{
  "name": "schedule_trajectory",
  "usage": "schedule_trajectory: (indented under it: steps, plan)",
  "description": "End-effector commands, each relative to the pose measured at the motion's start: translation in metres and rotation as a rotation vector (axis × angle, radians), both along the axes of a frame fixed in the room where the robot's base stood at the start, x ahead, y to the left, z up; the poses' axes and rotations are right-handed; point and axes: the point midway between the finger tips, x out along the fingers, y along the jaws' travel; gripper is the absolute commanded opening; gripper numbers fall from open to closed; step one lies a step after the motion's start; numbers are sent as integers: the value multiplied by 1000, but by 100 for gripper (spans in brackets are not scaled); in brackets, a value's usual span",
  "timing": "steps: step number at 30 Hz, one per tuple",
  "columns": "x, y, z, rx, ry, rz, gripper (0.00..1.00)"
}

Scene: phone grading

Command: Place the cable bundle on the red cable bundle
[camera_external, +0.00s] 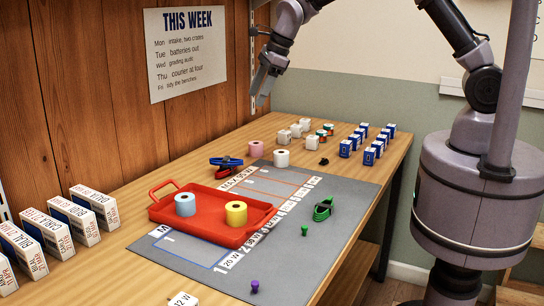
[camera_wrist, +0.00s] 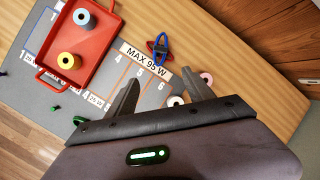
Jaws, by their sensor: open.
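A blue cable bundle (camera_external: 226,161) and a red cable bundle (camera_external: 228,173) lie together at the back edge of the grey mat. In the wrist view the blue bundle (camera_wrist: 161,43) and the red bundle (camera_wrist: 152,48) overlap and cross; the blue one appears to lie on the red one. A green cable bundle (camera_external: 323,209) lies apart on the mat's right side. My gripper (camera_external: 262,98) is open and empty, raised above the back of the table. In the wrist view its fingertips (camera_wrist: 165,85) are spread, with the blue and red bundles beyond them.
A red tray (camera_external: 165,210) holds a blue roll (camera_external: 185,204) and a yellow roll (camera_external: 236,213). Pink (camera_external: 256,148) and white (camera_external: 281,158) rolls stand behind the mat. Several small boxes (camera_external: 367,156) stand at the far right. Small green (camera_external: 304,230) and purple (camera_external: 254,286) pieces lie on the mat.

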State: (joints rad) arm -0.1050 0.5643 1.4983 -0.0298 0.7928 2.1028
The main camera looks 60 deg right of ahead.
Motion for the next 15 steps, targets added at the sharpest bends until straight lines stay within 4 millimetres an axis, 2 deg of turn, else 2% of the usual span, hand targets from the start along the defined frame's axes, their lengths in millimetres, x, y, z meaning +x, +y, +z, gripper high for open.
schedule_trajectory:
  steps: [1,2,3,5,6,9,10,12,15]
  plan:
    - [-32,-10,42,-62,-48,152,61]
    - [-55,-15,63,-112,-77,270,61]
    - [-89,-22,87,-181,-115,430,61]
    - [-146,-32,115,-295,-174,680,61]
    - [-185,-38,127,-375,-214,847,61]
    - [-274,-47,132,-564,-297,1230,61]
    - [-296,-48,129,-615,-318,1326,61]
    - [-335,-50,118,-712,-354,1510,61]
    - [-365,-51,105,-797,-381,1666,61]
